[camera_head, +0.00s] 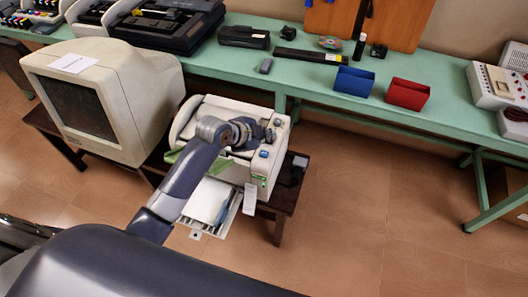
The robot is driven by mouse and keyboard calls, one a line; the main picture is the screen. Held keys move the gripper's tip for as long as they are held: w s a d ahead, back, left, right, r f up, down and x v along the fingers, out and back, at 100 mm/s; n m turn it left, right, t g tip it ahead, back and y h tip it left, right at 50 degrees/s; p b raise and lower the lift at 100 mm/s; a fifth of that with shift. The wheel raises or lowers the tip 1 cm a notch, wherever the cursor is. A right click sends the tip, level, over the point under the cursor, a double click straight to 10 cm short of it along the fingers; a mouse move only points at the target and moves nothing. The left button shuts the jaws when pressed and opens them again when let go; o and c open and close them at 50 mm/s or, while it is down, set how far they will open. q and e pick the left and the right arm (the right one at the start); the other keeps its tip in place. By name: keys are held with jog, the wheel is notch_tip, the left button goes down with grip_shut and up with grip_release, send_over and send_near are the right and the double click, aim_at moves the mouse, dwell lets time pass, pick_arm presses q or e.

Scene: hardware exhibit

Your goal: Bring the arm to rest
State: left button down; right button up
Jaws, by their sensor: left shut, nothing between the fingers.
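My left arm reaches up from the lower left, over the white printer-like machine (262,165) on a low dark wooden table (283,208). My left gripper (268,134) is small in the picture, at the end of the arm above the machine's top right part. It is shut with nothing seen in it. I cannot tell whether it touches the machine. The arm hides part of the machine's front. My right gripper is not in view.
A bulky beige monitor (130,95) stands close left of the arm. Behind runs a long green bench (450,105) with a blue holder (353,82), a red holder (407,94) and several devices. A paper tray (207,203) juts from the machine. The tiled floor (370,230) at right is clear.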

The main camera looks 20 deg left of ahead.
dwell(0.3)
pick_arm(q)
jog(key=s+a+f+n+g+y, duration=0.2)
jog(key=s+n, duration=0.4)
jog(key=s, duration=1)
jog(key=s+a+f+n+g+y, duration=0.1)
jog(key=s+a+n+g+y, duration=0.35)
jog(key=s, duration=1.15)
notch_tip(320, 180, down, 28)
jog(key=s+d+n+h+b, duration=0.1)
jog(key=d+n+h+b, duration=0.1)
jog(key=h, duration=0.1)
jog(key=s+a+f+b, duration=0.1)
jog(key=s+a+f, duration=0.1)
jog(key=s+f, duration=1.5)
jog(key=shift+a+f+m+g, duration=0.2)
jog(key=shift+a+m+g, duration=0.1)
jog(key=shift+m+g, duration=0.05)
